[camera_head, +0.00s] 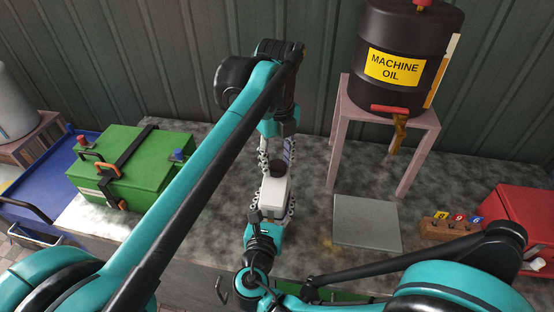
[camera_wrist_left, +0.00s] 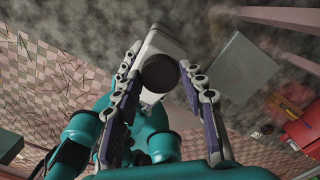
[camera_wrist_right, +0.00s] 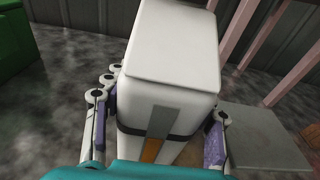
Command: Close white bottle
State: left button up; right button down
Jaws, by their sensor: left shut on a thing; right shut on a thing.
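The white bottle (camera_head: 273,192) is a boxy container held above the worktop near the middle of the head view. It fills the centre of the right wrist view (camera_wrist_right: 170,50) and shows in the left wrist view (camera_wrist_left: 165,42). Its round black cap (camera_head: 278,168) is at its far end; I cannot tell how tightly it sits. My left gripper (camera_head: 276,157) reaches in from the far side, its fingers on both sides of the cap (camera_wrist_left: 159,75), shut on it. My right gripper (camera_head: 272,212) comes from the near side, shut around the bottle's body.
A green box (camera_head: 135,165) stands at left beside a blue cart (camera_head: 50,185). A machine oil drum (camera_head: 405,60) sits on a pink stand (camera_head: 425,125). A grey plate (camera_head: 365,222), a numbered wooden block (camera_head: 450,227) and a red box (camera_head: 520,215) lie right.

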pick_arm(q)
jog(key=m, duration=0.7)
jog(key=o, duration=0.8)
notch_tip(320, 180, up, 12)
pick_arm(e)
jog(key=shift+c, duration=2.3)
grip_release()
jog(key=shift+s, duration=0.1)
